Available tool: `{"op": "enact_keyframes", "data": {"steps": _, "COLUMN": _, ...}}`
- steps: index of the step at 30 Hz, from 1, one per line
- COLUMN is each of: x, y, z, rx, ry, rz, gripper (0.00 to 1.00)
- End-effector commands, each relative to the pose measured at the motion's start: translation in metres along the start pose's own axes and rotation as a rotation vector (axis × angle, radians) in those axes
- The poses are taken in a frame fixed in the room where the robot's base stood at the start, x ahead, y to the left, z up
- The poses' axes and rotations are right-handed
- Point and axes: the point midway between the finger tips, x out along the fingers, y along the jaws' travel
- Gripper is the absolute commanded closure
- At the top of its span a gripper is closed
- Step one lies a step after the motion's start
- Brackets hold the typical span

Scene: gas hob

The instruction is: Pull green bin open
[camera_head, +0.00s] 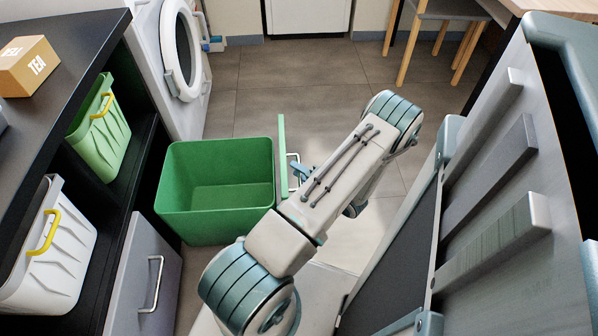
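The green bin (215,225) is an open-topped, empty box standing out from the dark cabinet, over the floor. Its inside is visible from above. A flat green front panel (282,150) stands upright on its right side, with a pale metal handle (292,165) on the outer face. My arm reaches across from below and covers part of the panel and the bin's right corner. My gripper (302,172) is beside the handle, mostly hidden behind my arm. I cannot tell whether its fingers touch or close on the handle.
A grey drawer front (135,255) with a metal handle is left of the bin. A green basket (98,140) and a white basket (50,260) sit in the shelves. Tiled floor (320,75) beyond is clear.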

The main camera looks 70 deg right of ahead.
Motion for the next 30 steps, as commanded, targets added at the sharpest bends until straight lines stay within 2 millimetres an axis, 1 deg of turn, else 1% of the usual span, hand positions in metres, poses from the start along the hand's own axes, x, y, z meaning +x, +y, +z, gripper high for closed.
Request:
{"op": "enact_keyframes", "data": {"steps": 5, "x": -0.003, "y": -0.001, "z": 0.000, "rx": 0.001, "ry": 0.001, "rz": 0.000, "gripper": 0.66}}
{"op": "enact_keyframes", "data": {"steps": 8, "x": -0.014, "y": -0.001, "z": -0.001, "rx": 0.001, "ry": 0.003, "rz": 0.001, "gripper": 0.66}}
{"op": "enact_keyframes", "data": {"steps": 11, "x": -0.032, "y": -0.002, "z": -0.001, "rx": 0.002, "ry": 0.004, "rz": 0.002, "gripper": 0.66}}
{"op": "enact_keyframes", "data": {"steps": 18, "x": -0.088, "y": -0.002, "z": 0.000, "rx": 0.002, "ry": 0.002, "rz": 0.002, "gripper": 0.66}}
{"op": "enact_keyframes", "data": {"steps": 21, "x": -0.108, "y": -0.002, "z": -0.001, "rx": 0.001, "ry": 0.002, "rz": 0.002, "gripper": 0.66}}
{"op": "enact_keyframes", "data": {"steps": 25, "x": -0.126, "y": -0.001, "z": -0.001, "rx": 0.001, "ry": 0.001, "rz": 0.001, "gripper": 0.66}}
{"op": "enact_keyframes", "data": {"steps": 30, "x": -0.138, "y": 0.000, "z": 0.000, "rx": 0.001, "ry": 0.000, "rz": 0.000, "gripper": 0.66}}
